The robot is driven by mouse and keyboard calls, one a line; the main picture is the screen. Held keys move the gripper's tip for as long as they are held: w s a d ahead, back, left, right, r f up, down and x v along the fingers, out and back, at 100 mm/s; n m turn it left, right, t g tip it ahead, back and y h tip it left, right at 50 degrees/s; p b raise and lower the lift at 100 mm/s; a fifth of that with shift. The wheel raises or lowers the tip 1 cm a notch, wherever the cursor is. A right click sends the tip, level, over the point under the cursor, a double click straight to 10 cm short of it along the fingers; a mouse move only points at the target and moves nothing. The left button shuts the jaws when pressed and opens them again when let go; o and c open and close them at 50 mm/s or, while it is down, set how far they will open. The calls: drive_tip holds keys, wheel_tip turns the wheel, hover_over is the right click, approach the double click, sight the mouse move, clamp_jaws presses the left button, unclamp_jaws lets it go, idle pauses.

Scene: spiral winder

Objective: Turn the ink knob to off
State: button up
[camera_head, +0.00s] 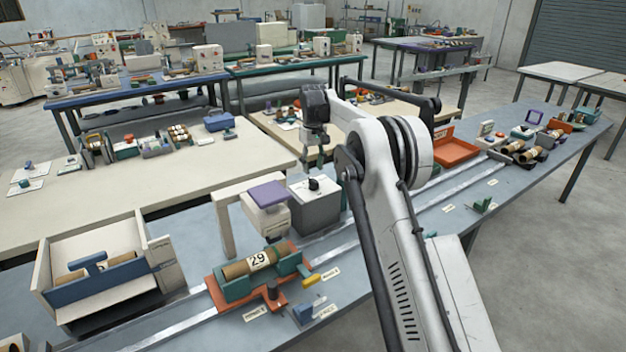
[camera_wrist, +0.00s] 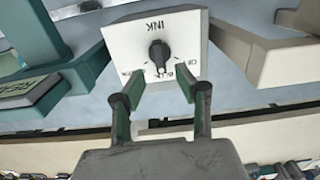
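The ink knob (camera_wrist: 158,54) is a small black dial on a white panel marked INK (camera_wrist: 133,34), which shows upside down in the wrist view. Small lettering lies along the panel edge nearest my gripper, too small to read fully. In the head view the knob (camera_head: 314,184) sits on top of a grey-white box (camera_head: 318,207) on the bench. My gripper (camera_wrist: 158,86) is open, its two green-padded fingers apart. In the wrist view the fingertips flank the lettered edge of the panel, with the knob beyond them. In the head view my gripper (camera_head: 312,170) hangs just above the knob.
A purple-topped stamping unit (camera_head: 268,194) stands left of the box. An orange fixture holds a roll marked 29 (camera_head: 250,264) in front. A white tray with a blue front (camera_head: 108,280) is at the left. An orange bin (camera_head: 455,150) is to the right, beyond my arm.

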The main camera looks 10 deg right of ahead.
sight(313, 179)
wheel_tip(313, 179, down, 6)
drive_tip(key=shift+r, duration=0.1)
idle(0.4)
clamp_jaws()
